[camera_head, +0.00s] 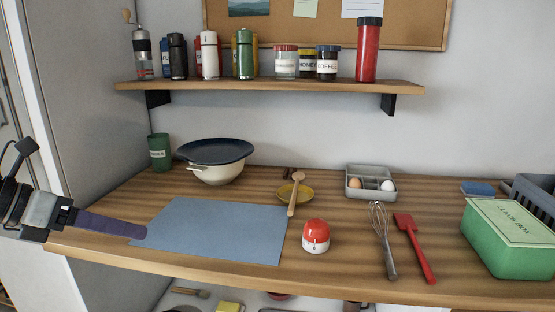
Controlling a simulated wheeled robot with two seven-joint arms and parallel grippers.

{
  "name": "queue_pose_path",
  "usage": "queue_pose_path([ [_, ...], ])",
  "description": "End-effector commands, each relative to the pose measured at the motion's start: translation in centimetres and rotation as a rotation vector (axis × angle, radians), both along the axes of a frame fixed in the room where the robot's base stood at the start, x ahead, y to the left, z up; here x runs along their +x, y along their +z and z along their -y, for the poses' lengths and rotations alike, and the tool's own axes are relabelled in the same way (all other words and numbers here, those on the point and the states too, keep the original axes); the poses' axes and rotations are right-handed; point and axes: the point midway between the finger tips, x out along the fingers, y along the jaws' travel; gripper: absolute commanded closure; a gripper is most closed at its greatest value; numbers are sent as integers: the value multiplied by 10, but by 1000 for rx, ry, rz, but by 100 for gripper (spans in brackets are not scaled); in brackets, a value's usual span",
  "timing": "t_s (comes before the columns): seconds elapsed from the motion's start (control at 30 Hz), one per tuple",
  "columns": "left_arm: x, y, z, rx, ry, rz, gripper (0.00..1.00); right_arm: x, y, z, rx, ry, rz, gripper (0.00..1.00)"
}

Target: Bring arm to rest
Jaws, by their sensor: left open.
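My left gripper (104,223) comes in from the left, over the left front corner of the wooden counter (330,272). Its dark purple finger part points right, and its tip is at the left edge of the blue-grey mat (215,230). It is open, and I see nothing held in it. The second finger cannot be made out clearly. My right gripper is not in view.
A bowl with a dark plate on it (215,152) and a green cup (159,152) stand behind the mat. A red-topped jar (316,237), whisk (383,240), red spatula (413,247) and green lunch box (508,240) are further right. A shelf (270,86) hangs above.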

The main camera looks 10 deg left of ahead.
Motion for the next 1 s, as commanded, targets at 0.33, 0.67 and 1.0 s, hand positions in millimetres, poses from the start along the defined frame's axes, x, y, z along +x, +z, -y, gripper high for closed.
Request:
queue_pose_path([
  [0.33, 8, -42, 99, -865, 52, -35, 32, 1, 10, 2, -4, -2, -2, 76],
  [0.67, -16, -218, 108, -1923, 1035, -370, 32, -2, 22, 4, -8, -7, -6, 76],
  [1.0, -134, -368, 210, -2057, 1860, -856, 32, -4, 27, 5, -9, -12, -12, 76],
])
